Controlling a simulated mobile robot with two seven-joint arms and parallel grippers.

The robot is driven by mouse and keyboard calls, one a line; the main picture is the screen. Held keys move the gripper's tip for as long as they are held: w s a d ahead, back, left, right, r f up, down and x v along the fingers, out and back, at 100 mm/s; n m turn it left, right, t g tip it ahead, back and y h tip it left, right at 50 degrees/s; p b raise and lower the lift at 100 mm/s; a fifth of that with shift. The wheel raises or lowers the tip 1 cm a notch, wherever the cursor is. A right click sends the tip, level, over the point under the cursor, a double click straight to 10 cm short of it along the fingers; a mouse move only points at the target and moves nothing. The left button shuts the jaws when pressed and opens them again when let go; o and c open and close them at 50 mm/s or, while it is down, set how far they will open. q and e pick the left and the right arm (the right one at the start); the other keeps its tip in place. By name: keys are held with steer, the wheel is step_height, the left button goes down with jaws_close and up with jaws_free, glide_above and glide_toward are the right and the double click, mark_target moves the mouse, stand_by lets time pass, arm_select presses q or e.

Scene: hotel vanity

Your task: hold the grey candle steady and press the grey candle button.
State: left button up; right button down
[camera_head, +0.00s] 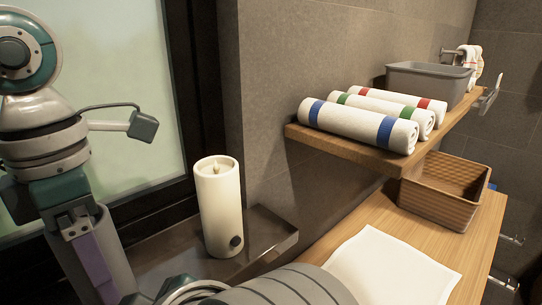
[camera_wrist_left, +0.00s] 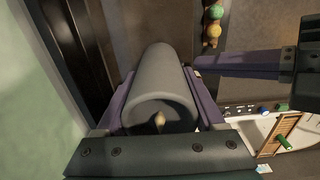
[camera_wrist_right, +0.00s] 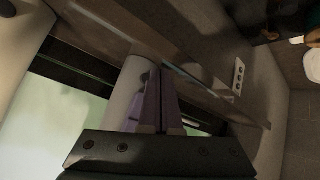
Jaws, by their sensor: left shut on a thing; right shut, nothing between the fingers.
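The grey candle (camera_wrist_left: 163,100) is between the purple fingers of my left gripper (camera_wrist_left: 160,73), wick end facing the left wrist camera.
A cream candle (camera_head: 218,205) with a dark button stands upright on the dark ledge (camera_head: 270,222). Rolled towels (camera_head: 358,127) and a grey bin (camera_head: 428,85) are on the wooden shelf (camera_head: 350,152). A brown basket (camera_head: 445,188) and a white cloth (camera_head: 392,270) lie below.

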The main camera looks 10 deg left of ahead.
steer(key=shift+w+a, duration=0.1)
steer(key=shift+w+a, duration=0.2)
steer(key=shift+a, duration=0.05)
steer(key=shift+w+a, duration=0.2)
steer(key=shift+a, duration=0.1)
stand_by(0.8)
steer(key=shift+s+d, duration=0.5)
steer(key=shift+d, duration=0.15)
steer(key=shift+s+d, duration=1.65)
steer(key=shift+d, duration=0.25)
arm_select(q)
steer(key=o, duration=1.6)
steer(key=shift+c, duration=0.2)
